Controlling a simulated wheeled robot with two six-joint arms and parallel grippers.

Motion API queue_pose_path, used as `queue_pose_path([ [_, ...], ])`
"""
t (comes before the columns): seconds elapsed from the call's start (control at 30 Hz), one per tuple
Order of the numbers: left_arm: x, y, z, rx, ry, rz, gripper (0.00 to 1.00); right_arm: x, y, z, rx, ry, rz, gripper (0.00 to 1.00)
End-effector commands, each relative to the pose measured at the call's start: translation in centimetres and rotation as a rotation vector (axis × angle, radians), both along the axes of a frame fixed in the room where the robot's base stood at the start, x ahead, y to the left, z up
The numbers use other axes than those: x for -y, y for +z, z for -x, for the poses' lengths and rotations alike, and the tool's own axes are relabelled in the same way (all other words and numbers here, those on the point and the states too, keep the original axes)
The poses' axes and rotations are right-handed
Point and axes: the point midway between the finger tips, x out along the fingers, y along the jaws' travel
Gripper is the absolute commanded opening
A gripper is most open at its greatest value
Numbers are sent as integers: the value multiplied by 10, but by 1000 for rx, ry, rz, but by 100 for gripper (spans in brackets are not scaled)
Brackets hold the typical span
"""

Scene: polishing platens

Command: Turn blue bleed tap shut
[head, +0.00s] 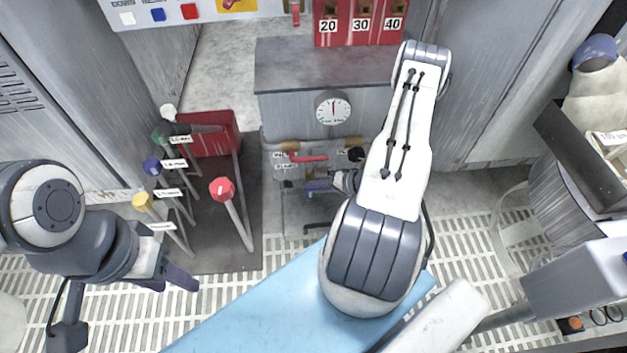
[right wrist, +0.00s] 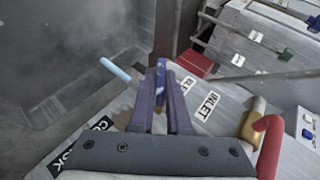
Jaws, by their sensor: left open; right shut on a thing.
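The blue bleed tap (head: 318,186) is on the front of the grey cabinet, below the red lever. My right gripper (head: 338,182) reaches it from the right in the head view, with my forearm hiding part of the area. In the right wrist view the fingers of my right gripper (right wrist: 160,105) are closed on the blue tap handle (right wrist: 161,75), which stands up between their tips. The tap's body is mostly hidden by the fingers. My left gripper (head: 172,277) is open and empty at the left, well away from the cabinet.
A red-handled tap (head: 308,158) with a brass body sits just above the blue one; its lever (right wrist: 270,145) shows in the right wrist view. A round gauge (head: 332,108) is higher up. Coloured-knob levers, including a red one (head: 222,188), stand left. A light blue surface (head: 250,305) lies in front.

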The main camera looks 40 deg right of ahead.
Motion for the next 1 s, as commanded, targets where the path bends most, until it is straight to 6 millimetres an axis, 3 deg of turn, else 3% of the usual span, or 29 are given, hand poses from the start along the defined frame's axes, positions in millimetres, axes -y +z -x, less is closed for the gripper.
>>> queue_pose_path([
  [0.43, 0, 2, 0, 0, 0, 0, 50, 2, 0, -1, 37, -3, -54, 0],
  [0.47, 0, 2, 0, 0, 0, 0, 50, 2, 0, -1, 36, -3, -54, 23],
  [0.5, 0, 2, 0, 0, 0, 0, 50, 2, 0, -1, 36, -3, -54, 38],
  [0.53, 0, 2, 0, 0, 0, 0, 50, 2, 0, -1, 36, -3, -54, 45],
  [0.83, 0, 2, 0, 0, 0, 0, 50, 1, 0, 0, 36, -1, -55, 45],
  [1.0, 0, 14, 0, 0, 0, 0, 50, 9, 11, 11, 36, -5, -55, 45],
])
